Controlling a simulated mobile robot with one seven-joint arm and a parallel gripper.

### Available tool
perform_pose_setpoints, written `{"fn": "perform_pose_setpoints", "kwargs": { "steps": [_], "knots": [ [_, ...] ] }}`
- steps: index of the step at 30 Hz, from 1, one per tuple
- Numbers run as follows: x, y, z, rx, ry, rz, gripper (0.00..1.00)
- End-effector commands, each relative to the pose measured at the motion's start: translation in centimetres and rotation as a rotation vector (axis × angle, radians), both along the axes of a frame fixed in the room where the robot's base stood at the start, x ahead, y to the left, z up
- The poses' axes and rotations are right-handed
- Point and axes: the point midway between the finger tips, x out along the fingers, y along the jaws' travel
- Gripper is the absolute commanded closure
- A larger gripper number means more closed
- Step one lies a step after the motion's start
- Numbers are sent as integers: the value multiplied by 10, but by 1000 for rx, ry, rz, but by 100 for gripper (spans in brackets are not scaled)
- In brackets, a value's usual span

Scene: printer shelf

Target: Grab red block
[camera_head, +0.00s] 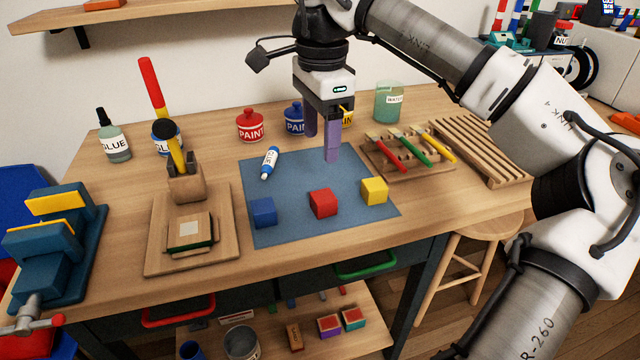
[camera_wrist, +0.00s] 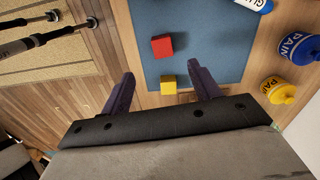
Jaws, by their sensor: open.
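The red block (camera_head: 322,203) sits on the blue-grey mat (camera_head: 275,225), between the blue block (camera_head: 263,212) on its left and the yellow block (camera_head: 374,191) on its right. My gripper (camera_head: 322,147) points down above the rear right part of the mat, with its fingers apart and nothing between them. In the wrist view, the red block (camera_wrist: 162,46) lies beyond the fingertips. The yellow block (camera_wrist: 168,85) shows between the two purple fingers, below them on the mat. The blue block is not seen in the wrist view.
A glue tube (camera_head: 269,162) lies on the mat's left rear. Red (camera_head: 250,125) and blue (camera_head: 294,118) paint pots stand behind the mat. A wooden rack with coloured sticks (camera_head: 408,150) is to the right; a wooden stand (camera_head: 190,225) is to the left.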

Motion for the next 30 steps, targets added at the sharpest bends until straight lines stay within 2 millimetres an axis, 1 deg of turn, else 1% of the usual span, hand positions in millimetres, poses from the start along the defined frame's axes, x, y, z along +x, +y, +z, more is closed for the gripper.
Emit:
{"fn": "perform_pose_setpoints", "kwargs": {
  "steps": [2, 5, 8, 12, 15, 18, 23, 26, 30],
  "knots": [
    [0, -5, 0, -13, 0, -8, 38],
    [0, -7, -7, -18, 1, -10, 38],
    [0, -7, -24, -17, 2, -9, 38],
    [0, -6, -53, -16, 3, -9, 38],
    [0, -6, -70, -14, 3, -9, 38],
    [0, -6, -80, -15, 1, -9, 38],
    [0, -6, -88, -14, 0, -9, 38],
    [0, -6, -96, -14, 3, -9, 38],
    [1, -6, -116, -14, 4, -8, 38]
  ]
}}
